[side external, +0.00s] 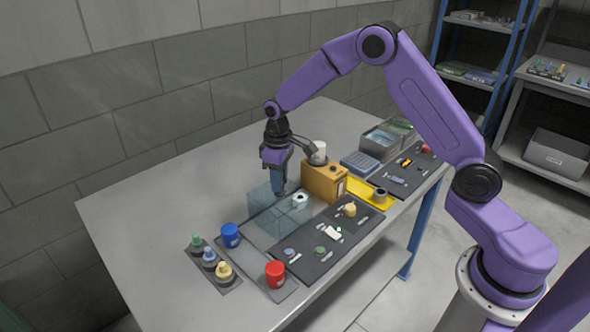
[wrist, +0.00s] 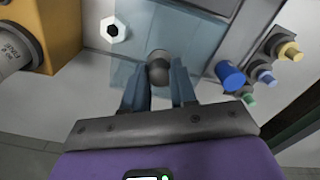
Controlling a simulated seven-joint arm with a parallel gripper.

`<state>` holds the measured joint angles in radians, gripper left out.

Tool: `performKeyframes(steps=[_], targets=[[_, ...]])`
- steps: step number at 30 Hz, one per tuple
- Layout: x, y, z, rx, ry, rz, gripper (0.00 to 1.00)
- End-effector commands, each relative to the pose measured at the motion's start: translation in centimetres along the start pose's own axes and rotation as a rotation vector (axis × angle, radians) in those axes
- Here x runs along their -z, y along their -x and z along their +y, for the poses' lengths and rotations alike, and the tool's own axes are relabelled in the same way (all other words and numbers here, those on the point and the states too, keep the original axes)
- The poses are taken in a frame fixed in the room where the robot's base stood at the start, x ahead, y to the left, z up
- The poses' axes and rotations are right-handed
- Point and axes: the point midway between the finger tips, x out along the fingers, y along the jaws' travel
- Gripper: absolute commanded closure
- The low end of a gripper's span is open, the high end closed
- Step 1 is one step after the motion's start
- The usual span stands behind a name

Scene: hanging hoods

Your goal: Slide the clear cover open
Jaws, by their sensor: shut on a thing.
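The clear cover (side external: 266,212) is a see-through bluish box on the table, left of the orange-yellow block. In the wrist view the cover (wrist: 190,40) spreads out beyond my fingers. A dark grey round knob (wrist: 158,66) sits between my fingertips. My gripper (side external: 278,190) points down at the cover's back side; in the wrist view its fingers (wrist: 159,82) are closed on the knob. A white piece with a dark hole (side external: 300,200) shows at the cover's right end, and also in the wrist view (wrist: 113,29).
An orange-yellow block (side external: 321,182) stands close on the right. A blue cup (side external: 230,236) and red cup (side external: 275,274) stand on a grey tray in front, with small bottles (side external: 210,258) to the left. A dark board (side external: 325,240) holds small parts. The table's back left is clear.

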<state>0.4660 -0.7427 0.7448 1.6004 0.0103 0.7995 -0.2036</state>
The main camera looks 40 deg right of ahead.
Motion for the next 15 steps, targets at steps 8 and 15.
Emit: performKeyframes(steps=[8, 15], targets=[[2.2, 0.0, -4.3, 0.0, 0.001, 0.004, 1.0], [2.5, 0.1, -4.8, 0.001, 0.001, 0.006, 1.0]])
